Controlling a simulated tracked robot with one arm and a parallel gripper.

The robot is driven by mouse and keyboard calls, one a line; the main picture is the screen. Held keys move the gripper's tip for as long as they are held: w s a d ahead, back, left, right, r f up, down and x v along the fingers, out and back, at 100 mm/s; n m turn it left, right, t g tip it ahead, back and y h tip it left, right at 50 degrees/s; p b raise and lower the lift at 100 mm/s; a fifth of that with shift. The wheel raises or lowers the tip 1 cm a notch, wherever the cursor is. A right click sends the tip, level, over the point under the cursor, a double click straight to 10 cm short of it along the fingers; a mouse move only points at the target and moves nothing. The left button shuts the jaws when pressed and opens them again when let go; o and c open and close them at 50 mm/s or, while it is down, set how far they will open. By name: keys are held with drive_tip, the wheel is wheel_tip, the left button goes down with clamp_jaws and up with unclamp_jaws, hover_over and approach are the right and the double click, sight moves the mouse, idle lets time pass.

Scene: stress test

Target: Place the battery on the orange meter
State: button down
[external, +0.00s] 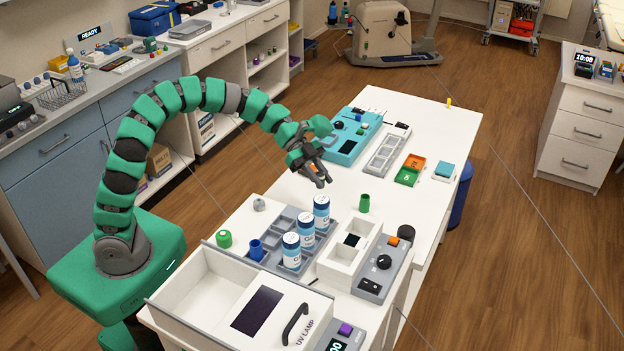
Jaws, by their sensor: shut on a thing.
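A teal device (353,137) and a grey slotted tray (387,152) lie left of the orange panel. A teal-topped block (445,170) sits right. The far table end is mostly clear.

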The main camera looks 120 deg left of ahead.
drive_tip(key=s+a+f+n+y+b, duration=0.2)
drive_tip(key=s+b, duration=0.2)
drive_tip(key=s, duration=1.6)
drive_tip(key=w+a, duration=0.2)
drive_tip(key=a, duration=0.2)
drive_tip(key=w+a+b, duration=0.1)
drive_tip(key=w+a, duration=0.1)
drive_tip(key=a, duration=0.1)
drive_tip(key=w+a+f, duration=0.1)
drive_tip(key=w+a, duration=0.2)
drive_tip(key=a, duration=0.1)
drive_tip(key=shift+a+b, duration=0.3)
drive_tip(key=shift+w+a, duration=0.35)
drive_tip(key=shift+a, duration=0.2)
drive_tip(key=shift+f+b, duration=0.6)
drive_tip(key=shift+f, duration=1.1)
drive_tip(key=shift+f, duration=0.1)
drive_tip(key=c, duration=1.2)
unclamp_jaws()
drive_tip(key=shift+c, duration=0.2)
